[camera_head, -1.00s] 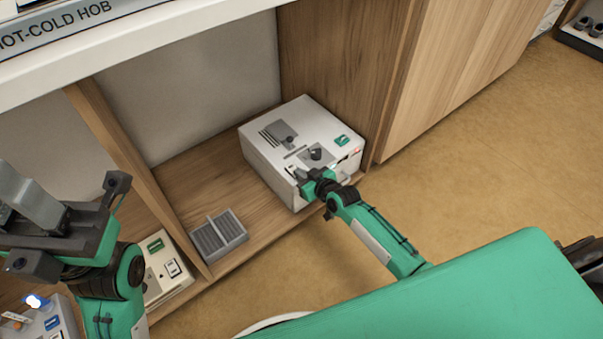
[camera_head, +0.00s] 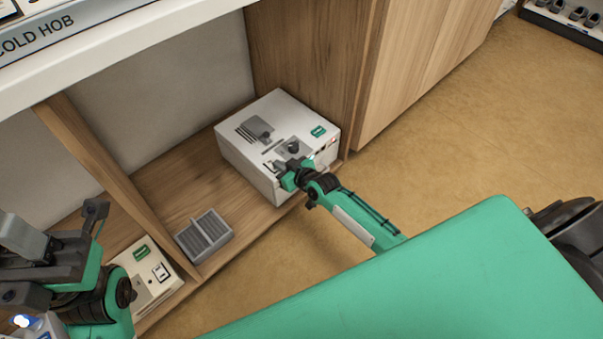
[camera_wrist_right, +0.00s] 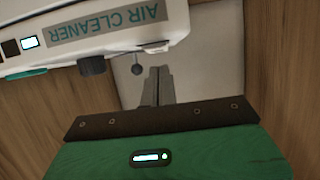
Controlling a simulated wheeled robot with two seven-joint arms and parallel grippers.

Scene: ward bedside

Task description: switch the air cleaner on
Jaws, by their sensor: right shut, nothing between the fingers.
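The air cleaner (camera_head: 240,160) is a white box in the open cabinet bay. Its name is printed upside down on a grey label (camera_wrist_right: 108,20) in the right wrist view. A dark knob (camera_wrist_right: 92,66) and a small ball-ended lever (camera_wrist_right: 137,68) stick out from its edge there. My right gripper (camera_head: 287,168) is at the box's near edge. In the wrist view its fingers (camera_wrist_right: 156,72) are shut and empty, close beside the lever; I cannot tell if they touch. My left gripper (camera_head: 22,232) is at the left edge of the head view, its jaws unclear.
A grey divided tray (camera_head: 204,236) lies left of the air cleaner. A cream panel box (camera_head: 148,280) is beyond the wooden divider (camera_head: 100,165). A counter overhangs above. Wooden cabinet doors (camera_head: 420,70) stand to the right.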

